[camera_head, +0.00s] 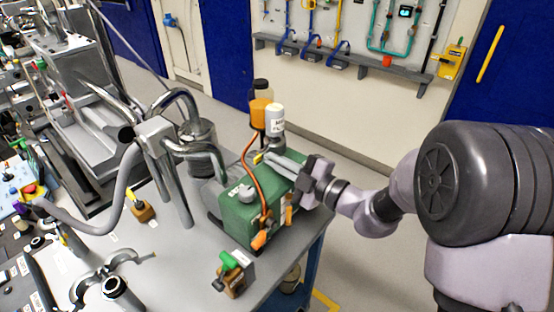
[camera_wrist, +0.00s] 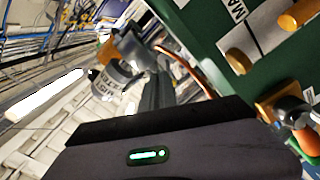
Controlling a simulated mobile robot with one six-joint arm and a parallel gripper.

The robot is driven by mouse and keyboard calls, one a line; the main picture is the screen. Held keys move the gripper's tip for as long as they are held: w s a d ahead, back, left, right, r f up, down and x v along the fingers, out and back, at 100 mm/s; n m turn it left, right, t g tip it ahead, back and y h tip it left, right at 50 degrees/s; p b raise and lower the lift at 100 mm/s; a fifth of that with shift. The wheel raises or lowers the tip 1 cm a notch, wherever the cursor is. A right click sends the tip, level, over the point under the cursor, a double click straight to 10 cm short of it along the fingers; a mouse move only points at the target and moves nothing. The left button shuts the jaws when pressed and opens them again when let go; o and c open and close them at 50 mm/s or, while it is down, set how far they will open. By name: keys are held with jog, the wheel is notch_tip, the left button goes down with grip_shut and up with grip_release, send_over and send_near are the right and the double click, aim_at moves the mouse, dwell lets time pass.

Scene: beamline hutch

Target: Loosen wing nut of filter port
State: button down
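The green pump (camera_head: 243,212) stands on the grey bench in the head view; its green face (camera_wrist: 215,20) fills the upper right of the wrist view. A white filter canister (camera_head: 274,119) with a printed label stands upright above the pump. It also shows tilted in the wrist view (camera_wrist: 112,80). My gripper (camera_head: 268,158) reaches in from the right over the pump top, its fingertips just below the canister. A small yellow part (camera_head: 258,158) shows at the fingertips; I cannot tell whether it is the wing nut or whether the fingers touch it. The finger gap is unclear.
A copper-coloured hose (camera_head: 248,165) curves down the pump's near side. An amber bottle (camera_head: 260,100) stands behind the canister. Metal pipes (camera_head: 185,110) rise left of the pump. A small green-topped valve (camera_head: 232,272) sits near the bench's front edge. Floor is clear behind.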

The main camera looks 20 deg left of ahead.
jog(key=shift+n+p, duration=0.8)
jog(key=shift+n, duration=0.4)
jog(key=n+p, duration=0.1)
jog(key=n, duration=0.2)
jog(key=shift+n, duration=0.3)
jog(key=n, duration=0.5)
jog(key=shift+f, duration=0.2)
jog(key=n+b, duration=0.2)
jog(key=n, duration=0.4)
jog(key=shift+f+n, duration=0.15)
jog(key=shift+n, duration=0.25)
jog(key=n+b, duration=0.2)
jog(key=n, duration=0.1)
jog(key=shift+w, duration=0.1)
jog(key=shift+d+n+b, duration=0.1)
jog(key=shift+n+b, duration=0.5)
jog(key=shift+n, duration=0.4)
jog(key=shift+r, duration=0.2)
jog(key=c, duration=2.1)
grip_release()
